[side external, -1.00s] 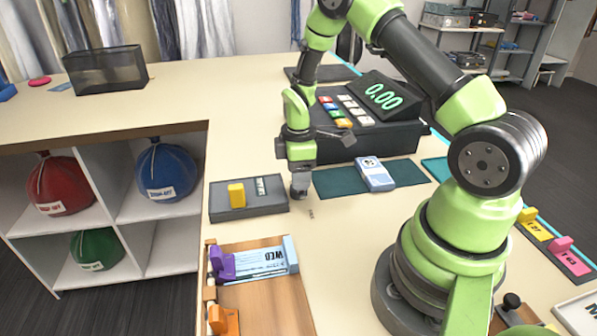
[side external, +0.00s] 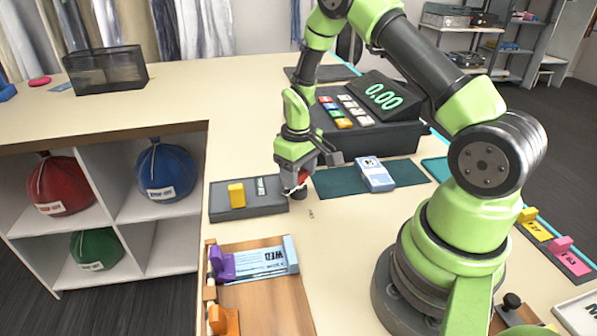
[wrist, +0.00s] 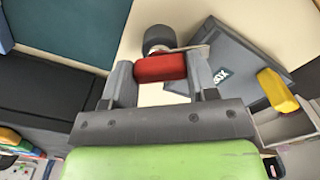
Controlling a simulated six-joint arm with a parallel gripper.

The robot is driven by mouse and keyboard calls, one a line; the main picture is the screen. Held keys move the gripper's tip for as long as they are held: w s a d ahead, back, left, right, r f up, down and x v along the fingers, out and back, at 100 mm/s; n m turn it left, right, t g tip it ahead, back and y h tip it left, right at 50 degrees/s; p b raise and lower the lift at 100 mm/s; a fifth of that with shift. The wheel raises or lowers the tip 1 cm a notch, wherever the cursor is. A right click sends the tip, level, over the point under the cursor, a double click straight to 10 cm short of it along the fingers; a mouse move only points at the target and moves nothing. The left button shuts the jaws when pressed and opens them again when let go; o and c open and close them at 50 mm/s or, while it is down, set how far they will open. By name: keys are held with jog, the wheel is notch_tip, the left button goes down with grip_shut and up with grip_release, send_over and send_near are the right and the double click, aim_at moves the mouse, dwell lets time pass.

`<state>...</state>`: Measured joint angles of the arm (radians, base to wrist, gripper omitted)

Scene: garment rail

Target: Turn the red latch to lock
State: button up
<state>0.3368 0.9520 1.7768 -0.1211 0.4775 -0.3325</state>
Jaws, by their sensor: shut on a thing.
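The red latch (side external: 302,177) is a small red bar beside a dark round post (side external: 299,194), at the right end of a grey box (side external: 262,208). In the wrist view the red latch (wrist: 160,68) lies crosswise between my two fingers, with the round post (wrist: 157,38) just beyond it. My gripper (side external: 303,172) is shut on the red latch; it also shows in the wrist view (wrist: 163,75). In the side view the gripper hides part of the latch.
A yellow block (side external: 237,195) sits on the grey box. A teal mat (side external: 330,184) with a pale blue device (side external: 374,175) lies to the right. The cash register (side external: 365,135) stands behind. A wooden tray (side external: 270,303) is in front.

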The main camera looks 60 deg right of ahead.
jog(key=m, duration=0.3)
jog(key=shift+m, duration=2.2)
jog(key=o, duration=0.9)
jog(key=shift+r, duration=0.1)
notch_tip(320, 180, up, 10)
jog(key=shift+f, duration=0.1)
